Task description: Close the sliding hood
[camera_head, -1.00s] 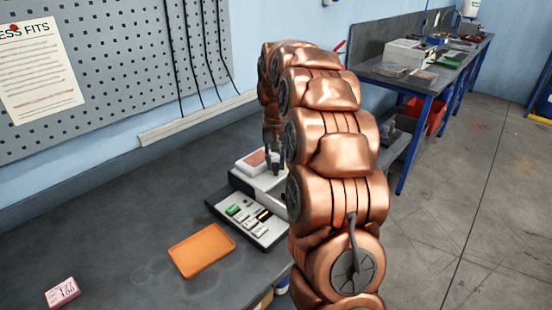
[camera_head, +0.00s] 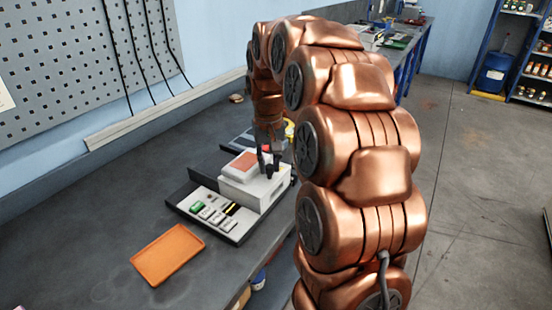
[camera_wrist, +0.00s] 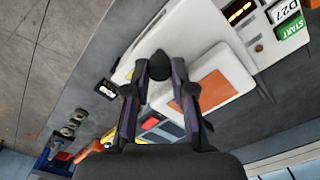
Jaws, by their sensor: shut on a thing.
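The bench device has a white body (camera_head: 252,194) and a dark base with a green button and several pale keys. Its sliding hood (camera_head: 238,174) is a white cover with an orange-red panel, on top of the body; it also shows in the wrist view (camera_wrist: 238,100). My gripper (camera_head: 267,166) is above the hood's right side, pointing down. In the wrist view, my gripper's fingers (camera_wrist: 160,85) close on a dark knob (camera_wrist: 158,62) at the hood's edge. The fingers partly hide the contact, and how far the hood has slid is hard to tell.
An orange tray (camera_head: 167,256) lies on the dark bench in front of the device. A yellow roll (camera_head: 289,130) stands behind it, partly behind my arm. The wall pegboard (camera_head: 60,60) is at left. Bench left of the device is clear.

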